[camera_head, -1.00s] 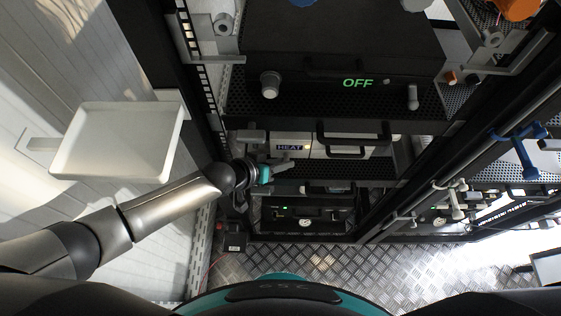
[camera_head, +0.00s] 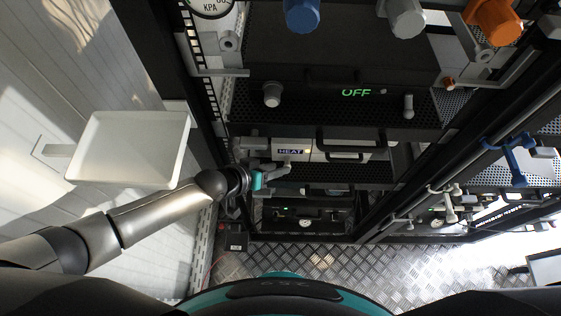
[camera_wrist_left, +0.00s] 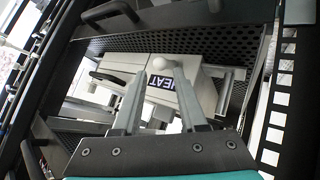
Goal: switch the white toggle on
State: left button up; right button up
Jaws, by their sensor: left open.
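A white toggle with a rounded tip (camera_wrist_left: 159,63) shows in the left wrist view, in front of the pale panel with the HEAT label (camera_wrist_left: 162,88). My left gripper (camera_wrist_left: 161,74) is open, with one finger on each side of the toggle's tip in the picture. Whether either finger touches it I cannot tell. In the head view my left gripper (camera_head: 280,172) is just below the HEAT label (camera_head: 290,152), and the toggle is hard to separate from the fingers. A small amber light (camera_head: 307,151) glows beside the label. My right gripper is out of view.
A black unit above bears a green OFF display (camera_head: 356,92), a pale knob (camera_head: 271,95) and a pale lever (camera_head: 408,107). A dark handle (camera_head: 352,135) juts out right of the HEAT label. A white tray (camera_head: 130,148) is at left. Rack posts flank the bay.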

pick_arm(q)
jog(key=shift+p+v, duration=1.35)
jog(key=shift+v, duration=0.7)
jog(key=shift+s+d+f, duration=0.1)
